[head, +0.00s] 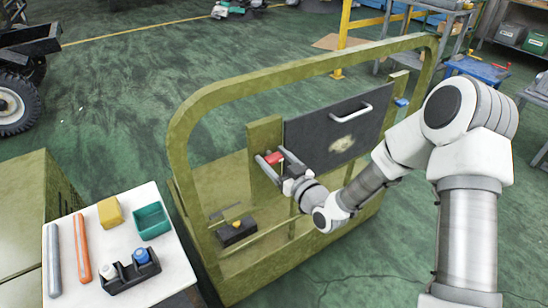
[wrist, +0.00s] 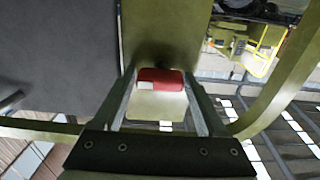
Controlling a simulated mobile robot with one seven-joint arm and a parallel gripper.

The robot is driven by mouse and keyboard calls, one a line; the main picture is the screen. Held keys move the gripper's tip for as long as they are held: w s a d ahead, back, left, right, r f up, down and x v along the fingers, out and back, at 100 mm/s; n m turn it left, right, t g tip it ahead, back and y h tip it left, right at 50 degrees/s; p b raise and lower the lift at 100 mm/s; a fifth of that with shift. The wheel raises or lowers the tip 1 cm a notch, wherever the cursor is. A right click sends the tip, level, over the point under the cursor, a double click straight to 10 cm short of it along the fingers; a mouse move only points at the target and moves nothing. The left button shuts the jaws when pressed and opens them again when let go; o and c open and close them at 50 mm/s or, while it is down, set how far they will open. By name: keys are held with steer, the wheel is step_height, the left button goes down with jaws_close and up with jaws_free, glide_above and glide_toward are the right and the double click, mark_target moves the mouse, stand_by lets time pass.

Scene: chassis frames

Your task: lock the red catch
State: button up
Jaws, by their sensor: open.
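The red catch (head: 274,158) is on the olive post at the left edge of the dark panel (head: 335,130), which has a pale handle (head: 351,113). My gripper (head: 274,166) is at the catch in the head view. In the wrist view the red catch (wrist: 160,78) shows between the tips of my open gripper (wrist: 162,80), in front of an olive plate. I cannot tell whether the fingers touch it. A blue catch (head: 401,102) is on the panel's right side.
An olive tube frame (head: 180,140) surrounds the panel. A black box (head: 237,232) sits low inside the frame. A white table (head: 90,240) at the left holds a grey tube, an orange tube, a yellow block, a green bin and a black holder with bottles.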

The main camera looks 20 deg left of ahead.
steer(key=c, duration=1.1)
steer(key=shift+m, duration=0.3)
steer(key=m+b, duration=0.2)
steer(key=m, duration=0.1)
steer(key=shift+w+d+f+m, duration=0.1)
steer(key=shift+w+d+m, duration=0.05)
steer(key=shift+m, duration=0.15)
steer(key=m, duration=0.4)
steer(key=shift+m+b, duration=0.3)
steer(key=shift+b, duration=0.05)
steer(key=m, duration=0.4)
steer(key=shift+w+d+f, duration=0.1)
steer(key=m, duration=0.5)
steer(key=shift+f, duration=0.15)
steer(key=shift+m, duration=0.3)
